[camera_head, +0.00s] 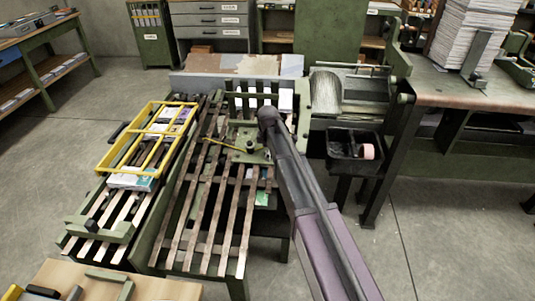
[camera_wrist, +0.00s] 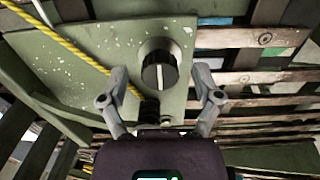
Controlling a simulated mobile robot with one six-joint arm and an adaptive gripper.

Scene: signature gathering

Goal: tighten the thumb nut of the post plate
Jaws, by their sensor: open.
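The thumb nut (camera_wrist: 159,70) is a round black knob with a pale line on its face, in the upper middle of the wrist view. It sits on the green, paint-flecked post plate (camera_wrist: 105,45). In the head view the plate (camera_head: 243,155) lies on the slatted rack, with the dark nut (camera_head: 250,146) on it. My gripper (camera_wrist: 160,73) is open; in the wrist view its two grey fingertips show left and right of the nut, with gaps on both sides. I cannot tell how deep they are relative to it. My arm hides part of the plate's right side in the head view.
A yellow cord (camera_wrist: 75,43) runs across the plate left of the nut. A small dark ribbed part (camera_wrist: 150,108) is just below the nut. Wooden slats (camera_head: 205,220) surround the plate. A yellow frame (camera_head: 150,138) stands left, a black bin (camera_head: 340,145) right.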

